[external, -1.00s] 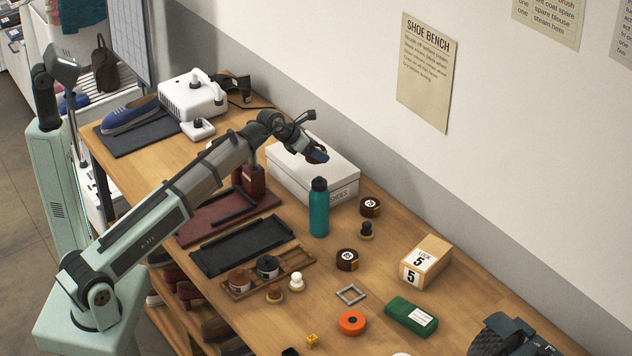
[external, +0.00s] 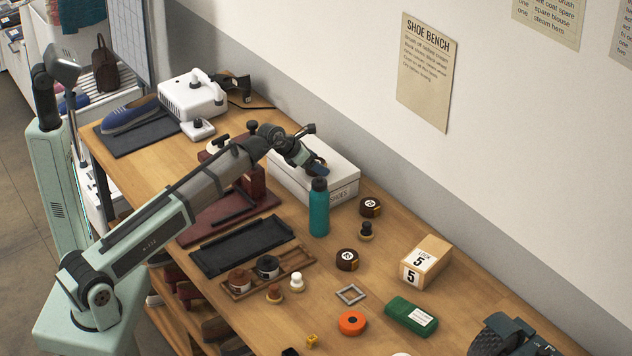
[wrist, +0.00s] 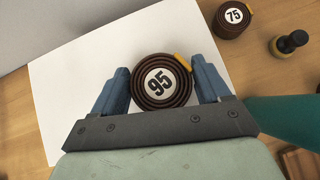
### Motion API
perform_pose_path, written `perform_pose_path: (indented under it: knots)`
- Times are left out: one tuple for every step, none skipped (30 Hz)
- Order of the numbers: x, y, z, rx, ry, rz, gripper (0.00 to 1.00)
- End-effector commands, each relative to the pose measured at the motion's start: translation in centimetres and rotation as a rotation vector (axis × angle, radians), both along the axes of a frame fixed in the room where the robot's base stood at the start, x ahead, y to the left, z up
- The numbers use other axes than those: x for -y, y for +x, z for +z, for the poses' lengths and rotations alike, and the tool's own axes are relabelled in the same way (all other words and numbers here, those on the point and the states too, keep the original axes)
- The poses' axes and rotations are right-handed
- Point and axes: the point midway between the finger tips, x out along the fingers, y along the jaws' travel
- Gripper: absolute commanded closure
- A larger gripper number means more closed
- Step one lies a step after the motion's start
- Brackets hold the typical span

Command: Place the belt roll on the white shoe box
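The belt roll (wrist: 162,82), a dark brown coil marked 95 with a yellow-orange end, sits between the two blue fingers of my gripper (wrist: 162,80) in the wrist view. The fingers lie against its sides, and I appear to be shut on it. The white shoe box (wrist: 70,75) fills the surface behind the roll; it also shows on the bench by the wall in the external view (external: 340,160). My gripper (external: 317,171) is low over the box's top there. The arm hides the roll in that view, and I cannot tell whether it touches the lid.
A teal bottle (external: 319,210) stands close by the box's front right corner. Other belt rolls (external: 370,207) (external: 347,259) and a small dark-knobbed brush (external: 366,231) lie to the right. A dark red stand (external: 253,180) is left of the box.

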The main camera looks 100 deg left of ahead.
Motion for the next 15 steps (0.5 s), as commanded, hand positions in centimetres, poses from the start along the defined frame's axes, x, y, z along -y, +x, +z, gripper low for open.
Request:
perform_pose_path:
  knots:
    - [0.00,0.00,0.01,0.000,0.000,0.000,0.19]
    - [0.00,0.00,0.01,0.000,0.000,0.000,0.16]
    - [0.00,0.00,0.01,0.000,0.000,0.000,0.12]
    - [0.00,0.00,0.01,0.000,0.000,0.000,0.09]
    - [0.00,0.00,0.01,0.000,0.000,0.000,0.06]
    - [0.00,0.00,0.01,0.000,0.000,0.000,0.04]
    - [0.00,0.00,0.01,0.000,0.000,0.000,0.04]
    - [0.00,0.00,0.01,0.000,0.000,0.000,0.04]
    - [0.00,0.00,0.01,0.000,0.000,0.000,0.04]
    - [0.00,0.00,0.01,0.000,0.000,0.000,0.04]
    - [0.00,0.00,0.01,0.000,0.000,0.000,0.04]
    - [0.00,0.00,0.03,0.000,0.000,0.000,0.04]
    - [0.00,0.00,0.06,0.000,0.000,0.000,0.04]
    - [-0.01,0.01,0.11,0.000,0.000,0.000,0.04]
    - [-0.02,0.01,0.25,0.000,0.000,0.000,0.04]
